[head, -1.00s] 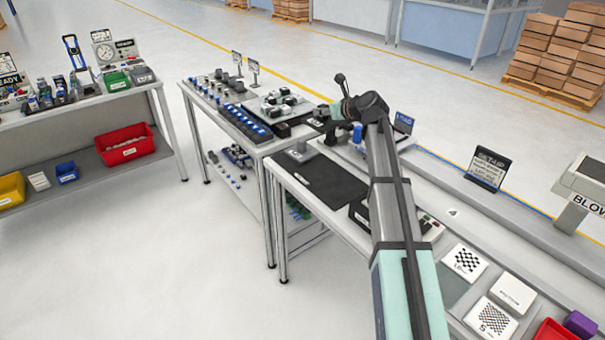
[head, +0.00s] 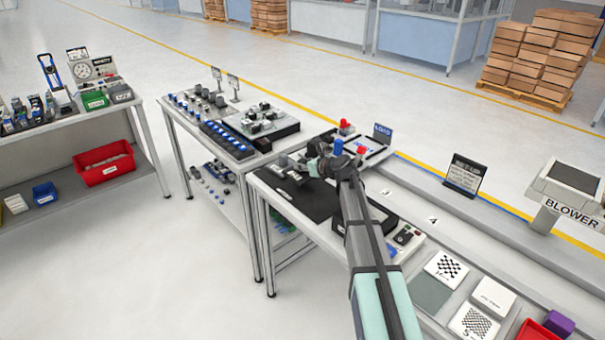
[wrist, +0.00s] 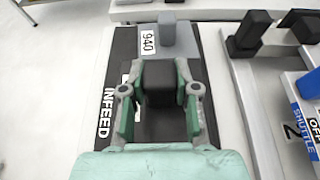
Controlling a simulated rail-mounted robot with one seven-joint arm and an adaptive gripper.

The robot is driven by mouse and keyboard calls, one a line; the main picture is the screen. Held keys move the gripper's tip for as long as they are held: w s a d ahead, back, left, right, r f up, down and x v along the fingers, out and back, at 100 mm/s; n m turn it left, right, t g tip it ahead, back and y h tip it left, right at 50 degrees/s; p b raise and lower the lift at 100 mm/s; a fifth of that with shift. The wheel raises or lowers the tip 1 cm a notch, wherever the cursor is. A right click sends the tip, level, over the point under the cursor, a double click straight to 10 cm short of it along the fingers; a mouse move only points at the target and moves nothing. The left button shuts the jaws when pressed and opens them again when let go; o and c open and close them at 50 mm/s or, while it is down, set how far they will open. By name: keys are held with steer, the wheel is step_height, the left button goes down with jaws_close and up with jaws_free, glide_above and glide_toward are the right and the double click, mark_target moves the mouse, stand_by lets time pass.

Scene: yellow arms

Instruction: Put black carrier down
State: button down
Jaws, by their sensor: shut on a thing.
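My gripper (wrist: 158,100) is shut on a black carrier (wrist: 159,84), which shows as a dark block between the green fingers in the wrist view. The carrier is over the black infeed mat (wrist: 122,60); I cannot tell whether it touches the mat. Its lower part is hidden by the fingers. In the head view my gripper (head: 304,172) is over the far part of the same mat (head: 313,202), and the carrier cannot be made out clearly there.
A rail with dark blocks (wrist: 248,35) runs to the right. A blue shuttle sign (wrist: 306,115) is at the right edge. The near part of the mat is clear.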

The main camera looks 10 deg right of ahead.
mark_target(306, 174)
steer(key=shift+f, duration=2.05)
steer(key=shift+f, duration=0.2)
steer(key=c, duration=0.9)
jaws_free()
steer(key=shift+o, duration=0.2)
steer(key=shift+r, duration=0.1)
steer(key=shift+s+r, duration=0.1)
steer(key=shift+r, duration=0.05)
steer(key=shift+s+d, duration=0.2)
steer(key=shift+s, duration=0.15)
steer(key=b+v, duration=0.2)
steer(key=v, duration=0.9)
steer(key=shift+r, duration=0.15)
